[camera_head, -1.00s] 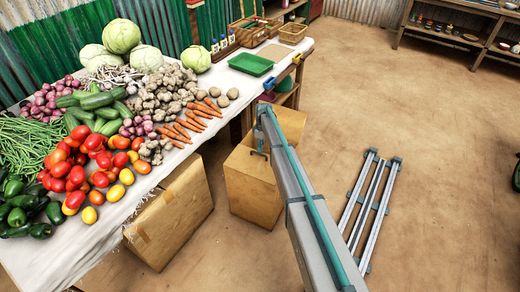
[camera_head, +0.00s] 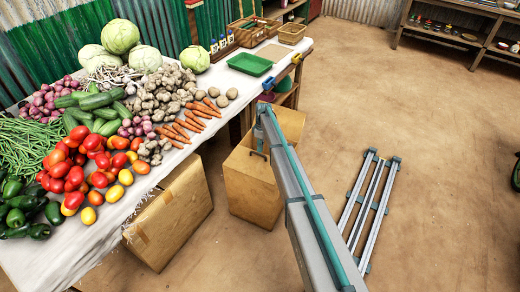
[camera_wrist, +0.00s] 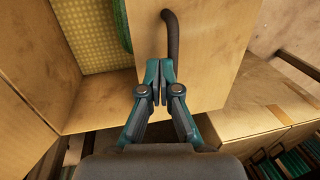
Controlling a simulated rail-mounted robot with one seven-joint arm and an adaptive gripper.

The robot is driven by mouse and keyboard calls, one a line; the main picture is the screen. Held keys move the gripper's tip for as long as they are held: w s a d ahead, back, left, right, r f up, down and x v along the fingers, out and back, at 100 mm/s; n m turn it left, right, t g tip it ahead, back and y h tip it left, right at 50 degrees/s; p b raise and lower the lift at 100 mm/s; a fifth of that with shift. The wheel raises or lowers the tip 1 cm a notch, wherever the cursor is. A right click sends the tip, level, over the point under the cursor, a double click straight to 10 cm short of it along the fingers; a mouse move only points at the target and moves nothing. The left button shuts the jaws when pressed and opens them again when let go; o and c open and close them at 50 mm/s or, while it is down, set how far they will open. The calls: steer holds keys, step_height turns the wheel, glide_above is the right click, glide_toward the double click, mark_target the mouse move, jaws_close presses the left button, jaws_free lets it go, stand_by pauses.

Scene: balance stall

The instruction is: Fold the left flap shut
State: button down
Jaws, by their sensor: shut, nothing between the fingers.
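An open cardboard carton (camera_head: 252,197) stands on the floor beside the table, under the end of my arm. My arm covers part of its top in the head view. In the wrist view, a broad tan cardboard panel (camera_wrist: 205,50), which looks like a raised flap, lies beyond and beside my gripper (camera_wrist: 160,97). My gripper is shut and empty, with its fingertips over this panel; I cannot tell whether they touch it. Left of the panel the carton's inside shows a yellow dotted lining (camera_wrist: 88,38). I cannot tell which flap is the left one.
A table (camera_head: 130,215) with vegetables stands at left. Another cardboard box (camera_head: 175,218) stands beneath its edge. Folded metal rails (camera_head: 370,212) lie on the floor at right. A dark curved rod or strap (camera_wrist: 173,35) shows beyond my fingers.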

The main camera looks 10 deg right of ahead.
steer(key=shift+r, duration=0.45)
steer(key=shift+r, duration=0.1)
steer(key=shift+w+d+r, duration=0.1)
steer(key=shift+w+r, duration=0.05)
steer(key=shift+r, duration=0.1)
steer(key=w+d+r+b, duration=0.1)
steer(key=w+d+r, duration=0.15)
steer(key=r, duration=0.25)
steer(key=w+d+r, duration=0.1)
steer(key=w+r, duration=0.2)
steer(key=r, duration=0.1)
steer(key=s+f+m+t+h, duration=0.2)
steer(key=s+m, duration=0.9)
steer(key=s, duration=3.9)
steer(key=s+f+g, duration=0.2)
steer(key=s+f, duration=0.4)
steer(key=s, duration=0.3)
steer(key=s+f+g, duration=0.2)
steer(key=s+f, duration=0.5)
steer(key=s, duration=0.3)
steer(key=s+f+g+y, duration=0.1)
steer(key=s+f+g, duration=0.1)
steer(key=s+f, duration=0.4)
steer(key=s, duration=0.4)
steer(key=shift+s+d+f+g, duration=0.2)
steer(key=shift+s+d+g, duration=0.05)
steer(key=shift+g, duration=0.15)
